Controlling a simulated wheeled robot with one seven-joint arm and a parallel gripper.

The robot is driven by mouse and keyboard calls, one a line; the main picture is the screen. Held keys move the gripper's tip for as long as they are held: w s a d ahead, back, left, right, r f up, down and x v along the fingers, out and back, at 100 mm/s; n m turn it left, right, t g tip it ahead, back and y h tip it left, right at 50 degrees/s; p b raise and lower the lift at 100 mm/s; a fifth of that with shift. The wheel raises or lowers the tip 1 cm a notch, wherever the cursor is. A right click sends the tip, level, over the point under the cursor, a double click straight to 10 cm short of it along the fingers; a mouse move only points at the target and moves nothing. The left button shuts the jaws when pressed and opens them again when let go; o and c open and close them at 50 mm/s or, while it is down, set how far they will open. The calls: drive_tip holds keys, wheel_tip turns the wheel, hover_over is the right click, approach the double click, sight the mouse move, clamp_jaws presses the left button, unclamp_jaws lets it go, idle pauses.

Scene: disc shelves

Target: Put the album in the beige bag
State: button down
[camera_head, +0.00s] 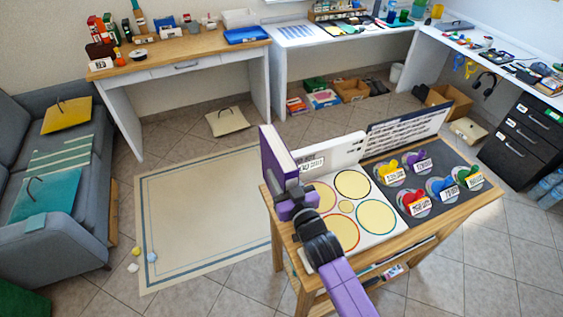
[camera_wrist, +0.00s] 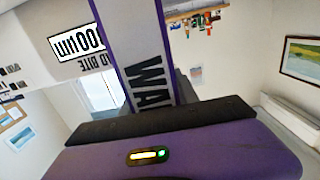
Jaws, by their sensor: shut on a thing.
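My gripper (camera_head: 291,190) is shut on a flat purple-edged album (camera_head: 277,152), held upright above the left end of the wooden table. In the wrist view the album (camera_wrist: 143,60) rises from the dark jaws (camera_wrist: 160,120), with large dark letters on its pale face. A beige bag (camera_head: 227,122) with a dark handle lies on the tiled floor beyond the rug, well away from my gripper. A second cream bag (camera_head: 468,131) lies on the floor near the black drawers; I cannot tell which one the task means.
The wooden table (camera_head: 440,232) bears a white board with yellow circles (camera_head: 376,216), a dark board with colored discs (camera_head: 419,160) and upright panels. A grey sofa (camera_head: 30,150) holds a yellow bag (camera_head: 67,115) and a teal bag (camera_head: 45,196). The rug (camera_head: 205,215) is mostly clear.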

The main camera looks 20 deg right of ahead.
drive_tip(key=shift+w+f+b, duration=0.1)
drive_tip(key=shift+f+b, duration=1.5)
drive_tip(key=shift+f, duration=0.6)
drive_tip(key=c, duration=1.3)
unclamp_jaws()
drive_tip(key=shift+f, duration=0.35)
drive_tip(key=o, duration=0.4)
drive_tip(key=shift+r, duration=0.25)
drive_tip(key=shift+s+r+b, duration=0.2)
drive_tip(key=shift+s+b, duration=0.35)
drive_tip(key=shift+s, duration=5.55)
